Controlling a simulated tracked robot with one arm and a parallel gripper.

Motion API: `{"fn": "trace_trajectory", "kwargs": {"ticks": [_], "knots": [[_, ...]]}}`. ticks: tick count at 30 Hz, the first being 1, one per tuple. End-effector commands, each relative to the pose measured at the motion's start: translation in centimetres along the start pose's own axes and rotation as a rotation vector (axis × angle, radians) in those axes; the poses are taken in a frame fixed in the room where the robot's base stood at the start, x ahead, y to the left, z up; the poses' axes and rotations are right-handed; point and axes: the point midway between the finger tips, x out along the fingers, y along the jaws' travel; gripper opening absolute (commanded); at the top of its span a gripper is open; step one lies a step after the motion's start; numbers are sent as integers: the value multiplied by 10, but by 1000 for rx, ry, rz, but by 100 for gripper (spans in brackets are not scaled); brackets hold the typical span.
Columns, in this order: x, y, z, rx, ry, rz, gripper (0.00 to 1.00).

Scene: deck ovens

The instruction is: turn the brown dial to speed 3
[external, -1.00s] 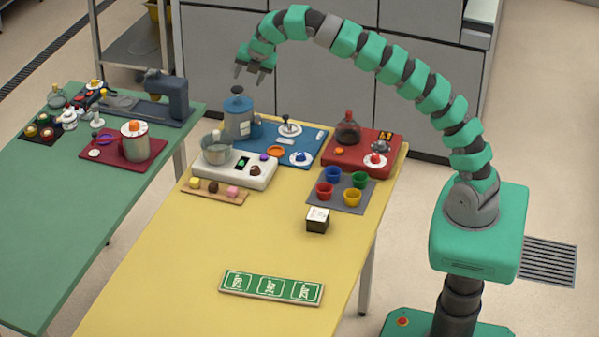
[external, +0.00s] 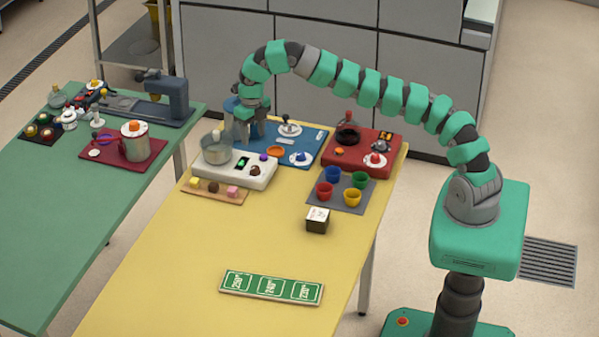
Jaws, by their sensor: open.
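The brown dial (external: 255,171) is a small dark knob at the right front of the white appliance (external: 236,178), which stands on the yellow table. Its markings are too small to read. My gripper (external: 244,141) is open and points down, just behind the white appliance and above the blue board, up and left of the dial in the picture. It looks apart from the dial. The gap between the fingertips is hard to see.
A grey pot (external: 216,152) sits on the appliance's left side. A purple knob (external: 263,156) and an orange ring (external: 276,151) are close to the dial. The blue board (external: 293,135) and red board (external: 352,165) hold other items.

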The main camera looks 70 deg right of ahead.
Motion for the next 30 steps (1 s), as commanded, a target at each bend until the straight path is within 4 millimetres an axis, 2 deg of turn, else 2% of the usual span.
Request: {"fn": "trace_trajectory", "kwargs": {"ticks": [18,24,30], "knots": [[100,-1,-1,3,2,-2,52],[118,0,0,3,0,0,52],[123,0,0,2,0,0,52]]}}
